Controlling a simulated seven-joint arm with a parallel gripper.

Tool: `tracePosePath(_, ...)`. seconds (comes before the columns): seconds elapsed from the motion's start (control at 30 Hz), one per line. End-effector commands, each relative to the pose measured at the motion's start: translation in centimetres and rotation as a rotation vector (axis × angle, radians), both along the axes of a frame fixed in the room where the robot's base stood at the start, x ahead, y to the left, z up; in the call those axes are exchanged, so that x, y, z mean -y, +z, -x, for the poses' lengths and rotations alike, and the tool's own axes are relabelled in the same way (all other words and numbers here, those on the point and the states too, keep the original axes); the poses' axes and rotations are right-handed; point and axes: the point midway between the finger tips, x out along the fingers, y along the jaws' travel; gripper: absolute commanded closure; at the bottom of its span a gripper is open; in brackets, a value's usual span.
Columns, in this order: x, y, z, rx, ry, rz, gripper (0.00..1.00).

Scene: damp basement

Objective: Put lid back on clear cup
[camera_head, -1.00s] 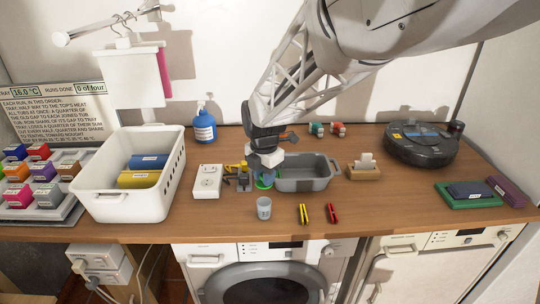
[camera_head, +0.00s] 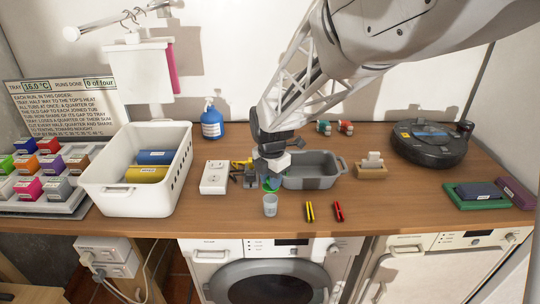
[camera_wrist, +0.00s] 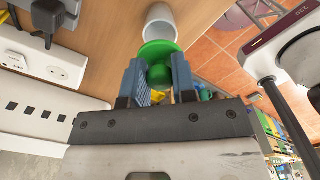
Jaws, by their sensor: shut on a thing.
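The clear cup (camera_head: 270,206) stands upright near the front edge of the wooden counter. In the wrist view its pale open end (camera_wrist: 160,17) shows just beyond the lid. The green lid (camera_head: 272,186) is between the fingers of my gripper (camera_head: 270,178), just behind the cup in the head view. In the wrist view the blue-grey fingers of my gripper (camera_wrist: 160,75) are shut on the lid's knob, and the green disc (camera_wrist: 158,50) faces the cup. The lid overlaps the cup's outline there; I cannot tell whether they touch.
A grey tub (camera_head: 312,172) is close behind and right of my gripper. A white socket box (camera_head: 214,178) and white basket (camera_head: 112,196) are left. Yellow (camera_head: 310,212) and red (camera_head: 338,212) clips lie right of the cup.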

Motion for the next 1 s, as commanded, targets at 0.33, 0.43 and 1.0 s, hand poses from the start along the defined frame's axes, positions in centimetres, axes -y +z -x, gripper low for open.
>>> tracePosePath(0.33,0.0,-2.5,0.0,-0.001,0.0,0.001,0.96)
tracePosePath(0.43,0.0,-3.0,0.0,0.0,0.0,0.0,0.96)
tracePosePath(1.0,0.0,-4.1,0.0,0.0,0.0,0.0,0.96)
